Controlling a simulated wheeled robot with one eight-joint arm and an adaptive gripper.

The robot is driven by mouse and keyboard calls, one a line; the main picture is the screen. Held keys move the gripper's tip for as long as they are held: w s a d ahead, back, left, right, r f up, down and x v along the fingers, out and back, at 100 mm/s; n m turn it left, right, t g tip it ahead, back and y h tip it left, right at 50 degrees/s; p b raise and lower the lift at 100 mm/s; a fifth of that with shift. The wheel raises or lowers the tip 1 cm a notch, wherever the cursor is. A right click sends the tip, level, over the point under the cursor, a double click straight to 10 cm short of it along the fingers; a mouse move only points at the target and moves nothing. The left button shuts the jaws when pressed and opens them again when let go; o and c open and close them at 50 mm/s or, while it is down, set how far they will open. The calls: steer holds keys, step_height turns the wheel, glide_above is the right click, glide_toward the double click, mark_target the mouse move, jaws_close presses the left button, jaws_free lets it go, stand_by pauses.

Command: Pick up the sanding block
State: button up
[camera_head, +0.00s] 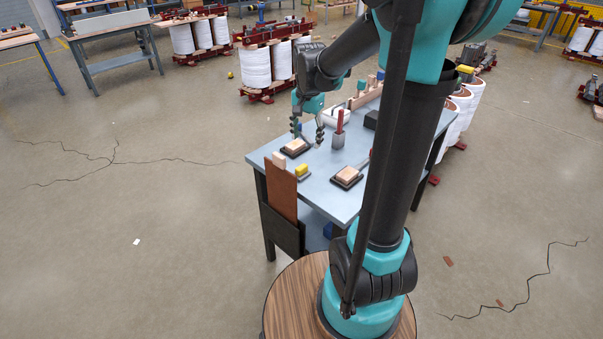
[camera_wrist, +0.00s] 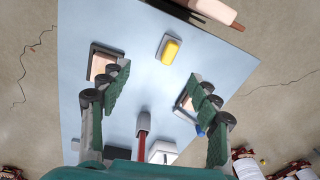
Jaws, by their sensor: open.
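I cannot tell for sure which piece is the sanding block. A yellow block on a grey base (camera_head: 302,169) lies near the table's left front edge; it also shows at the top centre of the wrist view (camera_wrist: 170,50). A pale wooden block on a dark pad (camera_head: 295,146) lies close by my gripper; a similar block on a dark pad (camera_head: 347,176) lies further right. In the wrist view both dark pads are partly behind my fingers. My gripper (camera_head: 308,138) is above the table, fingers apart and pointing down; in the wrist view nothing is between them (camera_wrist: 158,88).
A grey holder with a red upright piece (camera_head: 338,138) stands right of my gripper. A brown board (camera_head: 281,190) rises at the table's front left edge, beside a pale block (camera_head: 279,159). Other items line the back. Blue-grey table top (camera_head: 318,184) between the pieces is bare.

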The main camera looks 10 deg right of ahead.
mark_target(301, 166)
steer(key=w+a+r+m, duration=0.1)
steer(key=w+r+m, duration=0.1)
steer(key=w, duration=0.2)
steer(key=shift+g, duration=0.4)
step_height(301, 166, down, 18)
steer(key=shift+s+r, duration=0.15)
steer(key=c, duration=1.4)
steer(key=shift+r, duration=0.1)
step_height(301, 166, up, 20)
steer(key=shift+f, duration=0.1)
